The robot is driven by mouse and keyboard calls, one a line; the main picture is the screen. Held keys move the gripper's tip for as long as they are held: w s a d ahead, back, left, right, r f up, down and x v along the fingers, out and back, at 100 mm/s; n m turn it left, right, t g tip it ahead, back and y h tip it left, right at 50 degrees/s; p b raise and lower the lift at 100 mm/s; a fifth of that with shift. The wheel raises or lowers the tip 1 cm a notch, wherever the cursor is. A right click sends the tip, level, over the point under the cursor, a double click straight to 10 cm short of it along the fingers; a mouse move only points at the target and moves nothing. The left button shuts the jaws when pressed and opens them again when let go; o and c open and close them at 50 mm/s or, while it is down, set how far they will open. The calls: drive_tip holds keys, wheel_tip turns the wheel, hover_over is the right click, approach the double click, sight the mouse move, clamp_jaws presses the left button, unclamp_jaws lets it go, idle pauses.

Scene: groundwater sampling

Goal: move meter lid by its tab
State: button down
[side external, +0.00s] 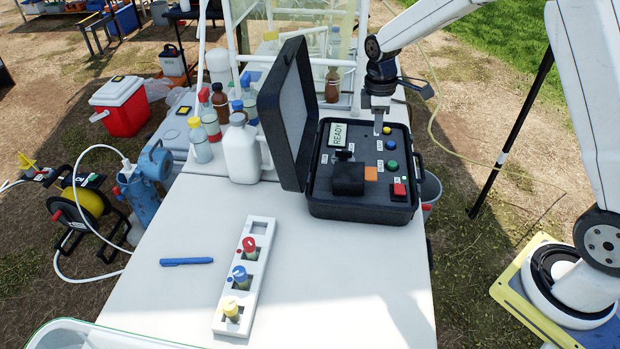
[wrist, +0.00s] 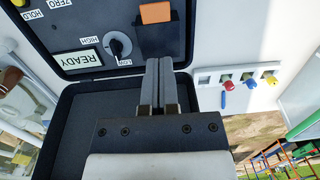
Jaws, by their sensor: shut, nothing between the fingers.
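The meter (side external: 362,212) is a black case with a dark control panel, on the right of the white table. Its hinged lid (side external: 283,112) stands open and upright on the case's left side; it also shows as a dark panel in the wrist view (wrist: 85,135). I cannot clearly make out a tab on the lid. My gripper (side external: 378,130) is shut and empty, pointing down over the back of the panel near the READY display. In the wrist view my gripper (wrist: 160,64) reaches across the lid's area toward the case; how high it is above the panel is unclear.
The panel carries a black block (side external: 348,179), an orange square (side external: 371,173), coloured buttons and a knob (wrist: 119,46). A white rack (side external: 224,310) with red, blue and yellow-capped vials and a blue pen (side external: 187,262) lie in front. Bottles (side external: 241,152) crowd behind the lid.

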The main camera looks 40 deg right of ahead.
sight(375, 173)
drive_tip(key=shift+w+a+r, duration=0.1)
drive_tip(key=shift+w+r, duration=0.15)
drive_tip(key=shift+r, duration=0.1)
drive_tip(key=shift+f, duration=0.1)
drive_tip(key=f, duration=0.9)
drive_tip(key=s+d+f, duration=0.1)
drive_tip(key=f, duration=0.3)
drive_tip(key=shift+f, duration=0.4)
drive_tip(key=shift+s+d+f, duration=0.15)
drive_tip(key=shift+s+f, duration=0.1)
drive_tip(key=shift+f, duration=0.35)
drive_tip(key=shift+s+d+f, duration=0.15)
drive_tip(key=shift+s+f, duration=0.05)
drive_tip(key=shift+f, duration=0.35)
drive_tip(key=shift+d+r, duration=0.1)
drive_tip(key=shift+r, duration=0.1)
